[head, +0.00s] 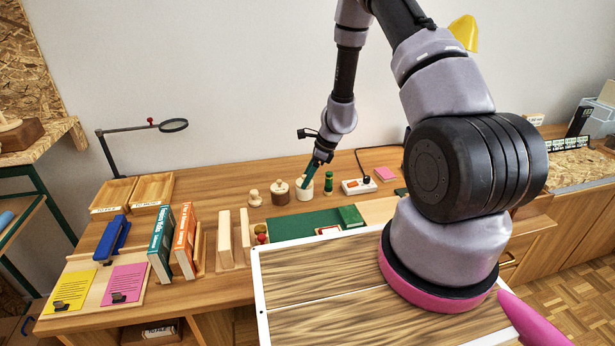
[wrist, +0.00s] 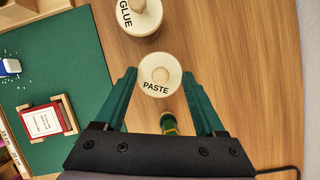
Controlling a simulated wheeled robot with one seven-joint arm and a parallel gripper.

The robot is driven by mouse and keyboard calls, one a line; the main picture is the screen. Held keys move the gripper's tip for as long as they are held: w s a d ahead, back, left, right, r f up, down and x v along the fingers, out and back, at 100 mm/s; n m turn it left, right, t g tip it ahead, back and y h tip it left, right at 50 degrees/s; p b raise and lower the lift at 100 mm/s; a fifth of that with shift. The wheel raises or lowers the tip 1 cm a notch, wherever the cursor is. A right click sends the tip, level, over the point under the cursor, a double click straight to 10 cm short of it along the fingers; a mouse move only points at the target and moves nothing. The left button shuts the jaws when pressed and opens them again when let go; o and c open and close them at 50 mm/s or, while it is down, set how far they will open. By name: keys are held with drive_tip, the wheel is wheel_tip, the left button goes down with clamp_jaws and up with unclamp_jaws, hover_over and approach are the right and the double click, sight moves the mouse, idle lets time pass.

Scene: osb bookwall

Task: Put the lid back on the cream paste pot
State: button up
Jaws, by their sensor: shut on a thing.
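The cream paste pot (head: 305,192) stands upright on the wooden desk in the head view. My gripper (head: 309,178) is right at its top, with its green fingers pointing down. In the wrist view the round cream lid (wrist: 161,72) with a knob, by the word PASTE, sits between the two fingertips of my gripper (wrist: 160,77). The fingers are shut on the lid from both sides. The lid covers most of the pot in the wrist view, and the fingers hide the rim in the head view. I cannot tell whether the lid touches the rim.
A glue pot (head: 281,194) with a cream knobbed lid stands just left, and a small cream knobbed object (head: 255,199) beyond it. A green bottle (head: 328,182) and a white power strip (head: 358,186) stand to the right. A green mat (head: 290,226) lies in front.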

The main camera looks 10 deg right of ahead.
idle(0.4)
drive_tip(key=o, duration=1.3)
drive_tip(key=shift+r, duration=0.1)
drive_tip(key=shift+r, duration=3.4)
clamp_jaws()
drive_tip(key=shift+f, duration=0.1)
